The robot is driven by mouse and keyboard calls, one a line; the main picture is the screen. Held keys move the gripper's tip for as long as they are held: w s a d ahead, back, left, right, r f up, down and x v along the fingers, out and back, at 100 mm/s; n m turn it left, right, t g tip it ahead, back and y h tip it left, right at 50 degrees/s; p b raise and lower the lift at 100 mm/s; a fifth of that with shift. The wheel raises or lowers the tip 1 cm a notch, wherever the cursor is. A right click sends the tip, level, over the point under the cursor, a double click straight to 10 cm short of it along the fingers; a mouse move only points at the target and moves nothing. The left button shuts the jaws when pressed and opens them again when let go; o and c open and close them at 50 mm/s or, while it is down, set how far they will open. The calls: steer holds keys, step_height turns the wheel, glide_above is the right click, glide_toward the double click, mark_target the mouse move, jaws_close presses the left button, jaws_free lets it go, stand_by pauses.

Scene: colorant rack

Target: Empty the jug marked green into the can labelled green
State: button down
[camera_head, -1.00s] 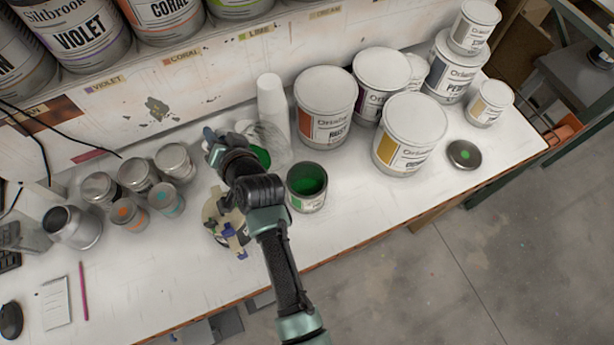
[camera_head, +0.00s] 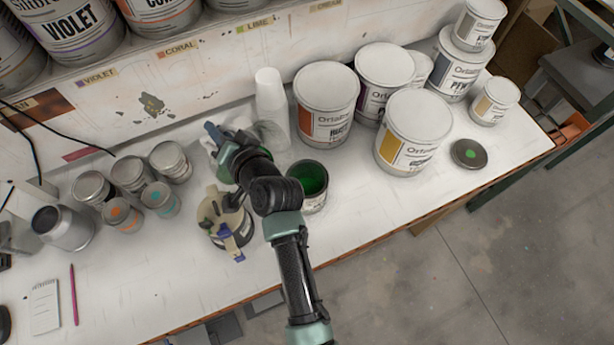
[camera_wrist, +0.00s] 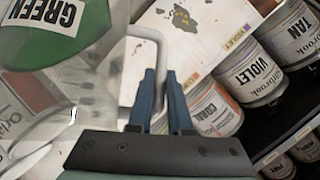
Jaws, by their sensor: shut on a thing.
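The clear jug marked GREEN (camera_wrist: 62,38) fills the upper left of the wrist view, with green liquid inside. My gripper (camera_wrist: 160,85) is shut on its pale handle (camera_wrist: 133,58). In the head view my gripper (camera_head: 222,140) is up near the back wall, and my arm hides most of the jug; a clear part of it seems to show beside the wrist. The open can (camera_head: 315,180) holds green paint and stands on the bench just right of my wrist, its front partly hidden by my arm. Its label cannot be read now.
A cup stack (camera_head: 269,95) stands behind the can. Large paint tins (camera_head: 327,105) fill the back right. A lid with a green dot (camera_head: 468,153) lies at right.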

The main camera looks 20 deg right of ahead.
steer(key=shift+s, duration=0.15)
steer(key=shift+d+b, duration=0.15)
steer(key=shift+b, duration=0.35)
steer(key=shift+s+b, duration=0.1)
steer(key=shift+b, duration=0.25)
steer(key=shift+d+f, duration=0.1)
steer(key=shift+s+d+r+m+t+y+b, duration=0.2)
steer(key=shift+d+m+t+y+b, duration=0.2)
steer(key=shift+b, duration=0.7)
steer(key=shift+s+d+r+m+t+y+b, duration=0.1)
steer(key=shift+s+d+m+t+y+b, duration=0.25)
steer(key=shift+b, duration=0.7)
steer(key=shift+s+d+m+t+y+b, duration=0.25)
steer(key=shift+d+m+t+b, duration=0.2)
steer(key=shift+d+b, duration=0.75)
stand_by(3.5)
